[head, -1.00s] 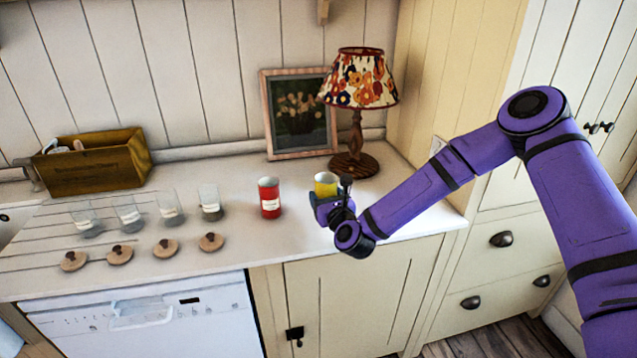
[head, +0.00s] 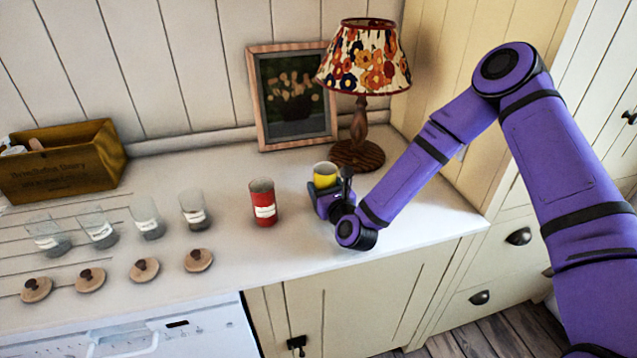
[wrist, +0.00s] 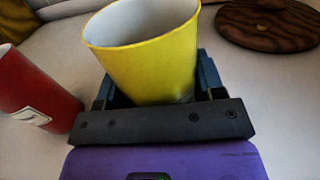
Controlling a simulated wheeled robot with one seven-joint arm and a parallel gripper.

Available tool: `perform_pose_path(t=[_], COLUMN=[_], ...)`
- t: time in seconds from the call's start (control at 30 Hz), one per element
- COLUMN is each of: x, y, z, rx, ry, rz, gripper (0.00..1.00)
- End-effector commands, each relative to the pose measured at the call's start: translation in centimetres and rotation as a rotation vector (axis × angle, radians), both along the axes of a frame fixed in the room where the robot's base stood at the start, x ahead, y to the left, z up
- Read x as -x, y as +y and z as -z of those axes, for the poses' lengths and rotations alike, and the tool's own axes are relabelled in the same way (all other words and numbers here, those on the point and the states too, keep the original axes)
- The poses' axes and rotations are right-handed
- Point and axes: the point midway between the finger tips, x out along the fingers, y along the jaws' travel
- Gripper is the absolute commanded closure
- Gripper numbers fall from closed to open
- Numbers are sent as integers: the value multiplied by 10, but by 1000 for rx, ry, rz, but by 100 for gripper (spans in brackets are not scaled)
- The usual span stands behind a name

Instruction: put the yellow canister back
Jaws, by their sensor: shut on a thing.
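The yellow canister (head: 325,175) is an open-topped cup shape on the counter, to the right of the red canister (head: 263,202). In the wrist view the yellow canister (wrist: 150,55) stands between the two fingers of my gripper (wrist: 155,92), which is shut on it. Its lower part is hidden by my gripper (head: 328,195) in the head view. I cannot tell whether its base touches the counter. The red canister, with a white label, also shows at the left of the wrist view (wrist: 32,90), apart from my gripper.
The lamp's wooden base (head: 357,155) stands close behind my gripper, with a framed picture (head: 290,95) to its left. Several glass jars (head: 146,218), wooden lids (head: 145,270) and a wooden box (head: 65,165) are further left. Counter (head: 420,205) right of my gripper is clear.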

Motion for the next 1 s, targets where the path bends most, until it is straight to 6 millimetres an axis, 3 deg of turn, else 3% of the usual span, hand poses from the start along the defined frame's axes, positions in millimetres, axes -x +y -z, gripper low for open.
perform_pose_path(t=[0.1, 0.5, 0.53, 0.63, 1.0], x=[8, 8, 8, 8, 8], y=[-5, -6, -6, -6, -6], z=[9, 13, 13, 13, 9], rx=[0, -1, -1, -1, 0], ry=[-1, -1, -1, -2, -3], rz=[2, 4, 4, 4, 3], gripper=[67, 67, 33, 12, 12])
